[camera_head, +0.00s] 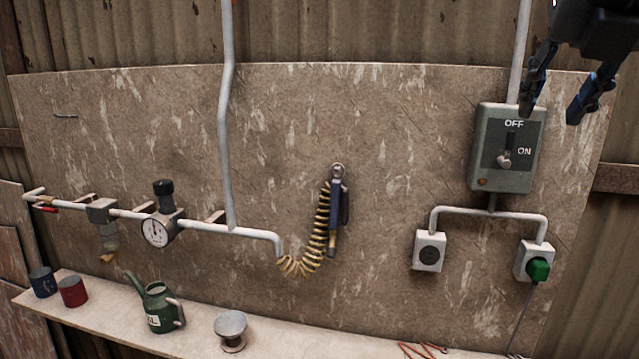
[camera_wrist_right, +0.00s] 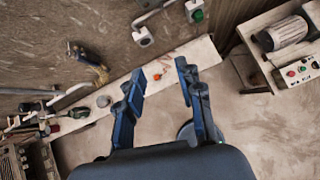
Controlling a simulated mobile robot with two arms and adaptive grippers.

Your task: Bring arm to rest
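My right gripper (camera_head: 562,95) hangs at the top right of the head view, in front of the wall beside the switch box. Its two dark fingers are spread apart with nothing between them. The right wrist view shows the same gripper (camera_wrist_right: 160,85) open and empty, with the shelf and floor beyond it. My left gripper is in neither view.
A grey switch box (camera_head: 508,150) with OFF and ON marks is on the wall, with two sockets (camera_head: 429,252) below. A narrow shelf (camera_head: 290,342) holds two cans, a green oil can (camera_head: 158,305) and a round metal piece (camera_head: 230,328). A coiled hose (camera_head: 318,230) hangs mid-wall.

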